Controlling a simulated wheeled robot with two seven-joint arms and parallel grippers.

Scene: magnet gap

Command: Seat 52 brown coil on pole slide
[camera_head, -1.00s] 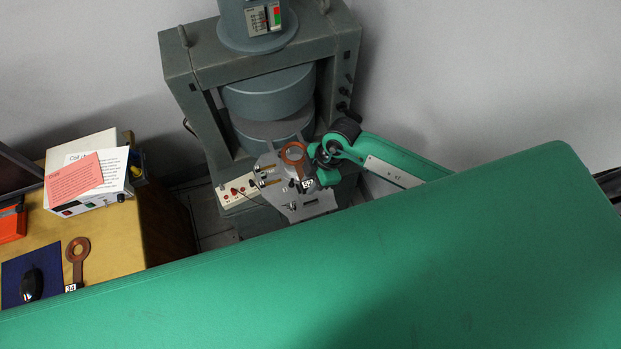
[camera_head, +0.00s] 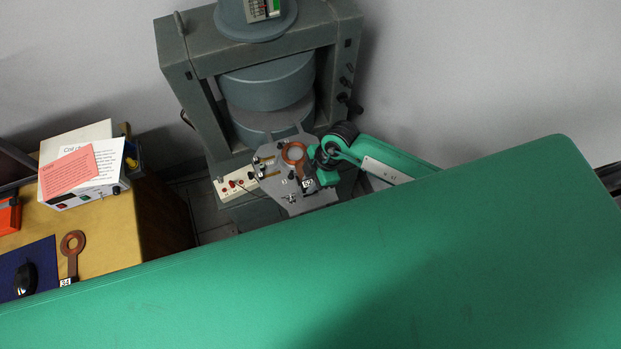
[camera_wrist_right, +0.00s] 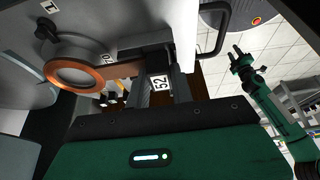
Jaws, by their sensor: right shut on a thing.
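The brown coil marked 52 has a copper ring (camera_head: 294,153) and a flat stem with a white tag (camera_head: 308,183). My right gripper (camera_head: 322,172) is shut on the stem by the tag. In the right wrist view the tag (camera_wrist_right: 159,84) is between the fingers, and the ring (camera_wrist_right: 75,76) is right at a round grey piece (camera_wrist_right: 58,52). The grey pole slide plate (camera_head: 290,196) lies under the coil in front of the magnet. I cannot tell whether the ring rests fully down. My left gripper (camera_wrist_right: 236,52) shows small in the wrist view, its fingers apart and empty.
The magnet frame (camera_head: 185,85) stands behind the slide. A white panel with red knobs (camera_head: 234,184) is left of it. Another brown coil (camera_head: 72,243) lies on the wooden bench (camera_head: 115,235), near a mouse (camera_head: 25,278) and a paper-topped box (camera_head: 90,190). My green body fills the foreground.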

